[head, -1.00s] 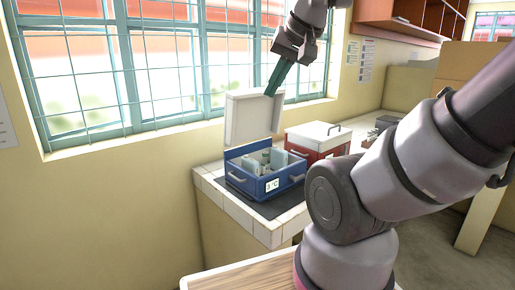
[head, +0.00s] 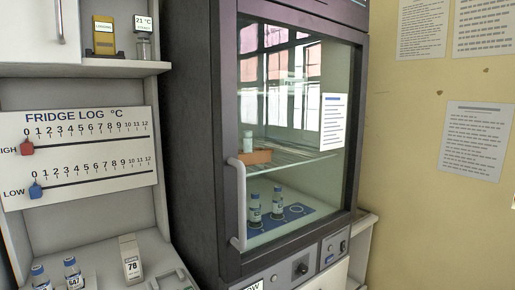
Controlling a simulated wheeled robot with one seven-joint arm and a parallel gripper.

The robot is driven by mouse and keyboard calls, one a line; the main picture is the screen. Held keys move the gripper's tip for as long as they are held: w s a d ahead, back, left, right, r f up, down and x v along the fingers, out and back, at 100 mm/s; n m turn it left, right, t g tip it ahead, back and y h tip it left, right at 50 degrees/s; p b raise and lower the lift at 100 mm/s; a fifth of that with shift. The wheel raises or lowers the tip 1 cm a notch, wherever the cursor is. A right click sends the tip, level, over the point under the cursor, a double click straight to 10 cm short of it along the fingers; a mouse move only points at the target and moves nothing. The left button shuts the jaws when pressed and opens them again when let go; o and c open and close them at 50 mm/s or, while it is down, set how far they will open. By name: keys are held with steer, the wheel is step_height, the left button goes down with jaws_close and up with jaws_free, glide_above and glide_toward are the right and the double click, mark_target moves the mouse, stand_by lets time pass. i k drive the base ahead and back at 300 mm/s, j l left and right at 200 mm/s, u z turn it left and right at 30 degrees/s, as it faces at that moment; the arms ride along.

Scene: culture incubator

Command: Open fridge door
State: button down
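The fridge (head: 228,120) is a tall dark grey cabinet in the middle of the head view. Its glass door (head: 300,105) looks shut. A pale vertical handle (head: 238,205) is on the door's left edge. Through the glass I see a wire shelf (head: 300,163) with an orange-brown box (head: 254,157), and below it two blue-capped vials (head: 265,205) on a blue mat. My gripper is out of view, so its state and distance from the handle are hidden.
A fridge log board (head: 80,155) with red and blue sliders hangs at the left, under a shelf (head: 85,69). Vials (head: 73,272) and a box marked 78 (head: 130,258) stand on the counter below it. Paper notices hang on the yellow wall (head: 420,110) at the right.

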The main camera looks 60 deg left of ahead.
mark_target(231, 173)
steer(key=j+u, duration=0.1)
steer(key=u, duration=1.95)
